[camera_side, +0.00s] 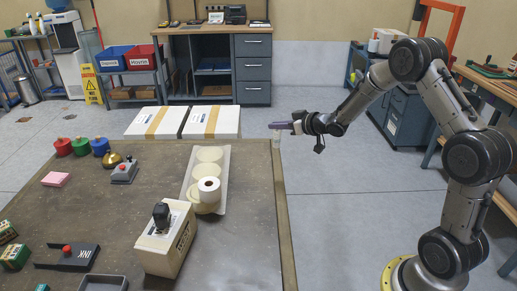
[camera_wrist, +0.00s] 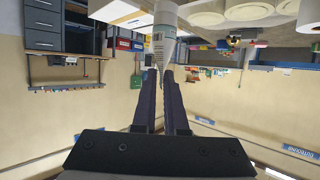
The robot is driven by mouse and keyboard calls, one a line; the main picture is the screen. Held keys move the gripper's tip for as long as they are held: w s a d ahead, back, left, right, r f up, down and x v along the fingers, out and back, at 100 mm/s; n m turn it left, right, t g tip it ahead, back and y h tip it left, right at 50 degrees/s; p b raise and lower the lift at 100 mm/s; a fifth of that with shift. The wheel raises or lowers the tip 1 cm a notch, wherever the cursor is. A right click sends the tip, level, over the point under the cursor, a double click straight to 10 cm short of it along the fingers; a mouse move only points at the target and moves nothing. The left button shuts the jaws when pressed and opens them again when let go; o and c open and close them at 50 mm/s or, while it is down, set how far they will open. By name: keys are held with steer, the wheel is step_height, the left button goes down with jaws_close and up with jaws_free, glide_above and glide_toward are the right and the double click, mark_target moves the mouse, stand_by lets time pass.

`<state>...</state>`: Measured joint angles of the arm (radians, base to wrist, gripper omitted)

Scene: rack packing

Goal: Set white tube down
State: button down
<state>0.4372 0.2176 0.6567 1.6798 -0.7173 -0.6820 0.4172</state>
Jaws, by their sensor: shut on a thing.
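In the wrist view the tube (camera_wrist: 163,32) is white with a grey label and narrows to a tip between the fingertips (camera_wrist: 163,75). A pale rack (camera_side: 222,160) with round places lies on the table, left of my gripper. A white roll (camera_side: 209,186) stands on its near end.
A cream box with a black handle (camera_side: 165,240) stands in front of the rack. Two white cartons (camera_side: 183,122) lie beyond the far table edge. The tabletop's right side is clear.

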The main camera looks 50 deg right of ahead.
steer(key=shift+w+d+f, duration=0.5)
steer(key=shift+w+f, duration=1.4)
steer(key=shift+f, duration=0.1)
steer(key=shift+w+d+f, duration=0.55)
steer(key=shift+w+f, duration=1.4)
steer(key=shift+f, duration=0.1)
steer(key=shift+w+d+f, duration=0.5)
steer(key=shift+w+f, duration=1.4)
steer(key=shift+f, duration=0.1)
steer(key=shift+f, duration=0.15)
steer(key=c, duration=1)
jaws_free()
steer(key=shift+o, duration=0.2)
